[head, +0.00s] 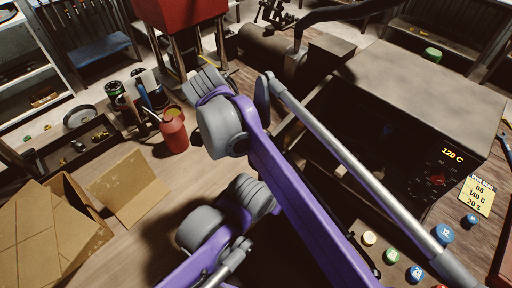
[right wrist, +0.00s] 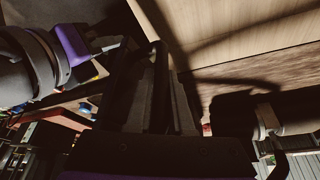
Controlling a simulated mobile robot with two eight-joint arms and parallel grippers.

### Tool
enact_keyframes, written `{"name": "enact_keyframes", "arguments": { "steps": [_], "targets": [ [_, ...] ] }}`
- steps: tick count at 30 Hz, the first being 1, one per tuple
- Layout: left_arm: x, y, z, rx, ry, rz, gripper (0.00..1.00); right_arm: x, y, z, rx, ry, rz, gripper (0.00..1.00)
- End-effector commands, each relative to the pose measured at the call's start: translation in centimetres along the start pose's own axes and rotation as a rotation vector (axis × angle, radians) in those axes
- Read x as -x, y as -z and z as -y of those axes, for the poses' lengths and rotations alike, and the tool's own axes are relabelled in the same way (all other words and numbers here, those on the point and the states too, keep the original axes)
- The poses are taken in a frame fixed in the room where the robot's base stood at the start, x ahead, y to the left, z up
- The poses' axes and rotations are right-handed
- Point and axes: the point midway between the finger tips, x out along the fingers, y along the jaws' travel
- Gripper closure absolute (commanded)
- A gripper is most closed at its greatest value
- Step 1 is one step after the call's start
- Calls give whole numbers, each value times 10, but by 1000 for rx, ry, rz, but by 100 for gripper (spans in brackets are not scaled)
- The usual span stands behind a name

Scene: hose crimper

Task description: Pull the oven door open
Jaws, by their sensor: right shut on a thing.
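The oven (head: 425,85) is a grey-brown box at the right of the head view. Its front panel shows 120 C in yellow digits. Its front is dark and partly covered by my purple arm and a silver rod, so how far the door stands open I cannot tell. My right gripper (right wrist: 160,95) shows in the right wrist view as dark fingers, shut on a dark bar that appears to be the oven door handle; the view is too dark to be sure. In the head view my right fingertips are hidden. My left gripper is not in view.
A yellow note (head: 477,196) lies beside the oven panel. Several coloured round caps (head: 392,256) lie below it. A red bottle (head: 174,132), a dark tray (head: 88,142) and an open cardboard box (head: 75,205) are at the left. Wooden surface between them is partly free.

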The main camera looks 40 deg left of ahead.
Motion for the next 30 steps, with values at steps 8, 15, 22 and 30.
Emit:
{"name": "enact_keyframes", "arguments": {
  "steps": [8, 15, 22, 30],
  "targets": [
    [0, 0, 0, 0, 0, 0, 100, 0, 0, 0, 0, -1, 0, 68],
    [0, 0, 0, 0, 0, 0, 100, 6, 0, 0, 1, 0, 0, 68],
    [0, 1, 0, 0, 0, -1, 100, 47, 0, 0, 2, 0, 0, 68],
    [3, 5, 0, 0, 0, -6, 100, 95, 0, 0, 2, 0, 0, 68]
  ]
}}
